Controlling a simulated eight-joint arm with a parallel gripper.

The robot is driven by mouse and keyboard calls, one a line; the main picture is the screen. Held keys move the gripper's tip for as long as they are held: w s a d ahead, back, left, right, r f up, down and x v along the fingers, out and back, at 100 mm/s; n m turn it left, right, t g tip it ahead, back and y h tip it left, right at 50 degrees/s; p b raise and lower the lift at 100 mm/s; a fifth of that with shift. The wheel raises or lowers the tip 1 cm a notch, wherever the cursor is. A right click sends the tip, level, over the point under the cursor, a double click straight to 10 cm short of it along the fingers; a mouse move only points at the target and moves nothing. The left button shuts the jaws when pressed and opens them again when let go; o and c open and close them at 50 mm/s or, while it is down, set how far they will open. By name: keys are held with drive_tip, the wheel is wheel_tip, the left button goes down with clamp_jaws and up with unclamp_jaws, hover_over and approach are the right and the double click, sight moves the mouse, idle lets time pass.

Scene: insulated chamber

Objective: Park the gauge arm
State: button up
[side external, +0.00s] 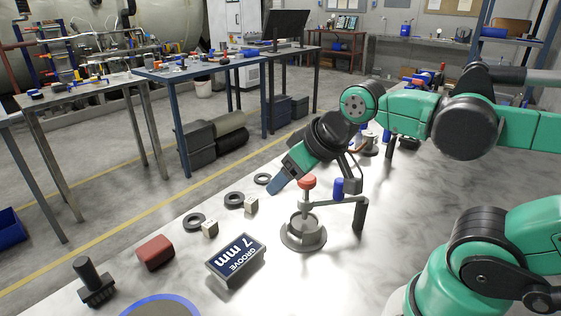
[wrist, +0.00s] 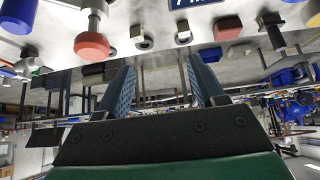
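The gauge arm (side external: 330,202) is a thin grey bar between a dark post (side external: 359,215) and a spindle with a red knob (side external: 307,182). A blue cylinder (side external: 338,187) stands on the bar. The spindle is above a round grey ring base (side external: 303,233). My gripper (side external: 276,186) points down and left, just left of the red knob and apart from it in the side view. In the wrist view, its two blue fingers (wrist: 160,78) are spread with nothing between them. The red knob (wrist: 91,46) and blue cylinder (wrist: 17,14) are at upper left there.
A "GROOVE 7 mm" plate (side external: 236,259) lies left of the base. Black rings (side external: 193,221), small pale blocks (side external: 209,229), a red block (side external: 155,252) and a black-handled tool (side external: 92,282) line the bench's left edge. The bench right of the post is clear.

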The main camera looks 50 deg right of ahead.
wheel_tip(320, 180, up, 4)
drive_tip(key=m+g, duration=0.7)
drive_tip(key=m, duration=0.2)
hover_over(341, 179)
drive_tip(key=shift+f, duration=0.3)
wheel_tip(341, 179, down, 4)
drive_tip(key=shift+a+r, duration=0.1)
drive_tip(key=shift+f, duration=3.05)
clamp_jaws()
